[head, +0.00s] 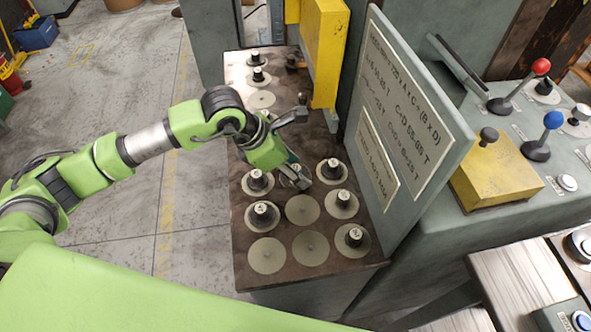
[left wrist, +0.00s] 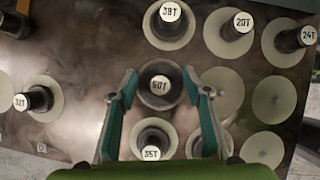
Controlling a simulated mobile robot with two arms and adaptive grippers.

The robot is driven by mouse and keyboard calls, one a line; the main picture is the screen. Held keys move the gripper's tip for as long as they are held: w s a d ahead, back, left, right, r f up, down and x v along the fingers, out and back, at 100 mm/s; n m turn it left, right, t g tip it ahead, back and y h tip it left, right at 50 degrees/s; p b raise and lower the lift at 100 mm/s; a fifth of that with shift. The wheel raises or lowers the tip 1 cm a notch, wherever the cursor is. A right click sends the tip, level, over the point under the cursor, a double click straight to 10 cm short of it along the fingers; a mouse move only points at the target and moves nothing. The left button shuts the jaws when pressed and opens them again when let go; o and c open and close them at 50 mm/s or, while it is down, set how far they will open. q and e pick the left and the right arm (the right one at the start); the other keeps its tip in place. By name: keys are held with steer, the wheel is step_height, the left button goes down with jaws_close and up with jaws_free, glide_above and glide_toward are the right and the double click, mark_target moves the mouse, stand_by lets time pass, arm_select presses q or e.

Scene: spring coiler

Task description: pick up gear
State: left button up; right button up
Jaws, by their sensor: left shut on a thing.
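My left gripper (head: 293,178) reaches down over the brown plate (head: 239,235) in the head view. In the left wrist view its two teal-padded fingers (left wrist: 162,90) stand on either side of a dark round gear marked 50T (left wrist: 160,87), and it is shut on that gear. I cannot tell whether the gear is clear of the plate. Other dark gears with white tops stand on pale discs around it: 38T (left wrist: 170,14), 20T (left wrist: 242,22), 24T (left wrist: 307,36), 32T (left wrist: 22,101) and 35T (left wrist: 151,153). My right gripper is not seen.
A grey sign panel (head: 405,110) rises along the plate's right side. A yellow upright (head: 325,50) stands behind. Several pale discs are bare, such as one at the front (head: 267,255). A console with red (head: 541,66) and blue (head: 553,119) levers is at right.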

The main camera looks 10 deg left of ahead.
arm_select(q)
steer(key=shift+r, duration=0.15)
steer(key=shift+r, duration=0.25)
step_height(320, 180, up, 2)
steer(key=shift+w+b, duration=0.1)
steer(key=shift+b, duration=0.6)
steer(key=w+a+r+b, duration=0.3)
steer(key=w+a+r, duration=0.1)
steer(key=a+r, duration=0.6)
steer(key=a, duration=0.3)
steer(key=shift+a+r, duration=0.2)
